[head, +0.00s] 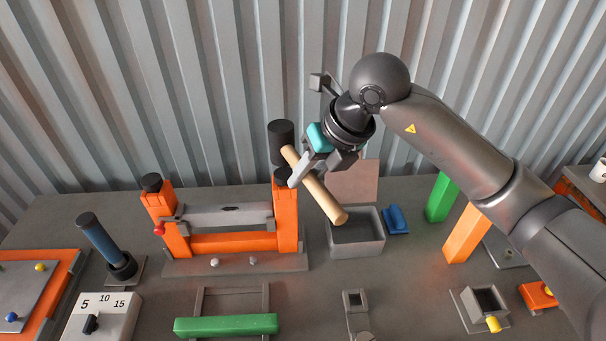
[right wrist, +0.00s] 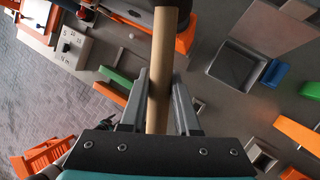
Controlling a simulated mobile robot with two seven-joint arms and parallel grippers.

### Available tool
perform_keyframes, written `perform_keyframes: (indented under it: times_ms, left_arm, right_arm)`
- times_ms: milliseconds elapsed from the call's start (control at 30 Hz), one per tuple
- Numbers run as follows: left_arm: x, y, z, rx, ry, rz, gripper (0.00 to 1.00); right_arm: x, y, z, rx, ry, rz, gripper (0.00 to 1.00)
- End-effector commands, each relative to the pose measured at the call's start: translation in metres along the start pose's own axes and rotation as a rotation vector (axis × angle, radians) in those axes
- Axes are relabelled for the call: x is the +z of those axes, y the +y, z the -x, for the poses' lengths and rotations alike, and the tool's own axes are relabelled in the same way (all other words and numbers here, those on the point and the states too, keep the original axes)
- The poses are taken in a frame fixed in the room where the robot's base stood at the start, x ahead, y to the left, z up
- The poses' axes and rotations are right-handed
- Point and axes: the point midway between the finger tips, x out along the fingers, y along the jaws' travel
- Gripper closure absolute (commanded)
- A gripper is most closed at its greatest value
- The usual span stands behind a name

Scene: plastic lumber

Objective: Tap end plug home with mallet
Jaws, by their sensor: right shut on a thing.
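The mallet has a black cylindrical head (head: 281,143) and a pale wooden handle (head: 325,202). My right gripper (head: 312,172) is shut on the handle; in the right wrist view the handle (right wrist: 160,85) runs between the two fingers. The mallet head is over the right orange post (head: 286,215) of the orange frame. A black end plug (head: 283,174) shows at the top of that post, partly hidden by the mallet and fingers; I cannot tell the gap below the head. Another black plug (head: 151,182) tops the left orange post (head: 160,212). My left gripper is out of view.
A grey open box (head: 357,250) and a blue block (head: 396,220) stand right of the frame. Green (head: 441,198) and orange (head: 466,234) upright pieces stand near my right arm. A blue-handled cylinder (head: 100,240) is at left. A corrugated wall (head: 200,90) closes the back.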

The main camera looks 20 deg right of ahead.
Motion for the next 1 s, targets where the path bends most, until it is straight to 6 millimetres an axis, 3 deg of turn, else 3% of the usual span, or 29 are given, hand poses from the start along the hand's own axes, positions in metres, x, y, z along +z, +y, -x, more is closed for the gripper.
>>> perform_keyframes:
  times_ms: [567,900,1000]
  left_arm:
    - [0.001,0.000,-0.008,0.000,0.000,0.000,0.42]
    - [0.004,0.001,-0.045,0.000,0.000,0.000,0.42]
    - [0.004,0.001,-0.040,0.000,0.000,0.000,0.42]
  right_arm:
    - [-0.001,0.000,-0.002,0.006,-0.016,0.000,1.00]
    - [-0.016,-0.011,-0.038,0.005,-0.014,-0.001,1.00]
    - [-0.014,-0.010,-0.033,0.005,-0.015,-0.001,1.00]
